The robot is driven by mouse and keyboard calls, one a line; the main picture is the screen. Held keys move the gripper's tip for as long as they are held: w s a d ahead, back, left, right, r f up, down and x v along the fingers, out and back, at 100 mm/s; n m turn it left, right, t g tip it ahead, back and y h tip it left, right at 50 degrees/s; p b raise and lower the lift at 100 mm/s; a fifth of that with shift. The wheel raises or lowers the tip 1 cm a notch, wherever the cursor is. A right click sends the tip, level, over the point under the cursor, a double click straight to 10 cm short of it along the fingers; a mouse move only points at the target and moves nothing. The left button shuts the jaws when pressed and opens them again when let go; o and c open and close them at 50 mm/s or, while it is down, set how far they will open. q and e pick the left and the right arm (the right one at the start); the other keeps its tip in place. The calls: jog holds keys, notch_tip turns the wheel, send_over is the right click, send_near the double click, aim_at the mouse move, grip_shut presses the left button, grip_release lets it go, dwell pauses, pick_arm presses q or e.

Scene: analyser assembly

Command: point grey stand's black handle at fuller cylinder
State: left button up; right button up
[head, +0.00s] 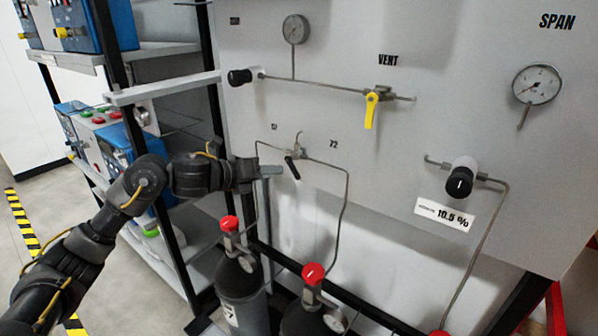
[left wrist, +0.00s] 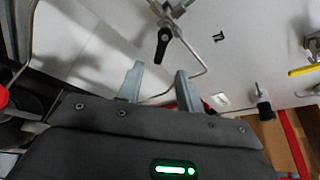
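The black handle (head: 293,168) sits on a small valve on the grey panel, between two thin pipes, and points down and slightly right in the head view. In the left wrist view the handle (left wrist: 162,46) lies just beyond my fingertips. My left gripper (head: 272,171) is close to its left in the head view. Its fingers (left wrist: 158,78) are apart with nothing between them. The gauge readings are too small to tell. My right gripper is out of view.
A yellow VENT handle (head: 371,110), a black knob (head: 240,77) and another black knob (head: 459,182) stick out of the panel. A shelf rack with blue devices (head: 117,143) stands at the left, behind my left arm. A third red knob (head: 439,333) shows at the bottom edge.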

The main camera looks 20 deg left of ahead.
aim_at(293, 171)
pick_arm(q)
jog(key=p+x, duration=0.3)
jog(key=x, duration=0.7)
jog(key=shift+w+d+f, duration=0.2)
jog(key=shift+w+d, duration=0.1)
jog(key=shift+w, duration=0.05)
grip_shut()
